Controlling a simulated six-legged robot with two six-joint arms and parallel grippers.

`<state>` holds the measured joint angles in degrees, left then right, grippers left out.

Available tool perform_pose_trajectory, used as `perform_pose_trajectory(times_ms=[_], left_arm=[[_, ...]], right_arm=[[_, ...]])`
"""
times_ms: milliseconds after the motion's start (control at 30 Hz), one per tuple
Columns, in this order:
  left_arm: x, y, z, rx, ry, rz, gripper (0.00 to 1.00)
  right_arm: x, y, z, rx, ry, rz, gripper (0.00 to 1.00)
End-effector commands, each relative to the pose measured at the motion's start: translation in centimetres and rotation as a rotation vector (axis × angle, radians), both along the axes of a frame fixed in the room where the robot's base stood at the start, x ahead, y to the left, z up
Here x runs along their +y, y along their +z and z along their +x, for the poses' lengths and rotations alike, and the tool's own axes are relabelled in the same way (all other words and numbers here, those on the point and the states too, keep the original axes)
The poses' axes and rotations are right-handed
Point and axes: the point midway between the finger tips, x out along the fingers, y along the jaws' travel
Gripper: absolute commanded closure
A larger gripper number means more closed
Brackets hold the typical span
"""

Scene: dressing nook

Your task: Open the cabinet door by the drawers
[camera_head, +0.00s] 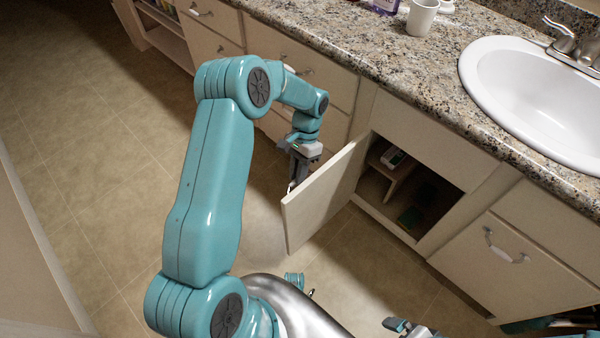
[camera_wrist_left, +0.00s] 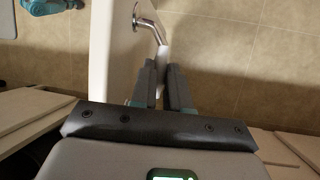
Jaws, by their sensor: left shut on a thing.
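The cabinet door (camera_head: 322,198) by the drawers stands wide open, swung out from the cabinet opening (camera_head: 412,190). My left gripper (camera_head: 296,178) is at the outer face of this door. In the left wrist view the door (camera_wrist_left: 112,45) runs along the left, with its curved metal handle (camera_wrist_left: 150,27) reaching between the fingers. My left gripper (camera_wrist_left: 161,75) is shut on that handle. The door hides part of the grip in the head view. My right gripper (camera_head: 408,328) shows only partly at the bottom edge, away from the door; its jaws are unclear.
The granite counter (camera_head: 400,70) carries a white cup (camera_head: 421,17) and a sink (camera_head: 535,100). A small shelf and items show inside the cabinet. Tiled floor (camera_head: 90,150) is clear at left.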

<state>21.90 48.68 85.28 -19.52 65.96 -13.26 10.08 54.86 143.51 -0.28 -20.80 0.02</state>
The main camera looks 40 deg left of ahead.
Motion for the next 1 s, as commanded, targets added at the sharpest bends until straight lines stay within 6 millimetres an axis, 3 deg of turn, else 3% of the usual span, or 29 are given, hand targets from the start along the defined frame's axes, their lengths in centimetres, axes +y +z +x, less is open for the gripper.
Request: perform_pose_trajectory(times_ms=[200,233,300,667,767,1000], left_arm=[[0.0,0.1,0.3,-0.013,0.004,0.002,1.0],[0.0,0.1,0.3,-0.013,0.004,0.002,0.81],[0.0,0.1,0.3,-0.011,0.003,0.002,0.59],[0.0,0.5,0.3,-0.005,0.002,0.001,0.59],[0.2,1.8,0.8,-0.007,0.004,0.002,0.59],[1.2,7.5,3.3,-0.009,0.002,0.003,0.59]], right_arm=[[0.0,0.0,0.0,0.0,0.0,0.0,0.0],[0.0,0.0,0.0,0.0,0.0,0.0,0.0],[0.0,0.0,0.0,0.0,0.0,0.0,0.0],[0.0,0.2,0.0,0.0,0.0,0.0,0.0],[0.0,0.6,0.0,0.0,0.0,0.0,0.0],[0.0,2.2,0.0,0.0,0.0,0.0,0.0]])
